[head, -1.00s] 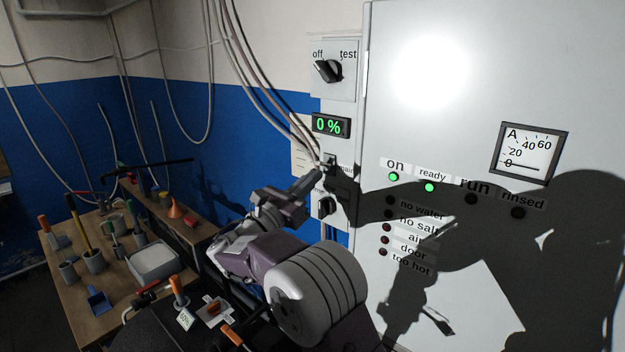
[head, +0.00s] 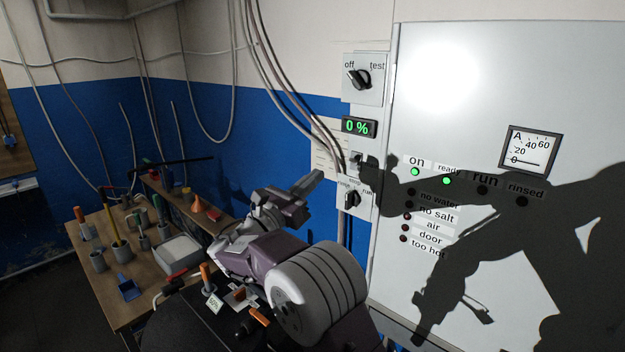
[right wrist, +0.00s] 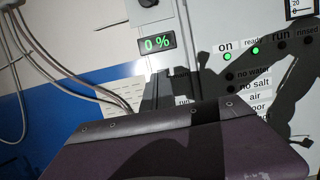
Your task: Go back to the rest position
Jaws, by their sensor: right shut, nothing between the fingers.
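My right gripper (head: 309,184) is shut and empty. In the head view it is held up in the air in front of the wall, left of the switch boxes and apart from them. The small main switch (head: 356,158) sits under the 0 % display (head: 359,127), which also shows in the right wrist view (right wrist: 157,43). The off/test knob (head: 360,79) is above, and another knob (head: 352,199) is below. On the grey cabinet (head: 460,300), the on lamp (head: 415,171) and the ready lamp (head: 447,181) are lit green. My left gripper is not in view.
A wooden bench (head: 105,295) at the left holds pots with tools, a white tray (head: 180,250), a blue scoop (head: 129,288) and an orange funnel (head: 198,204). Orange-handled items (head: 207,275) lie close to my right arm. Cables hang along the wall.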

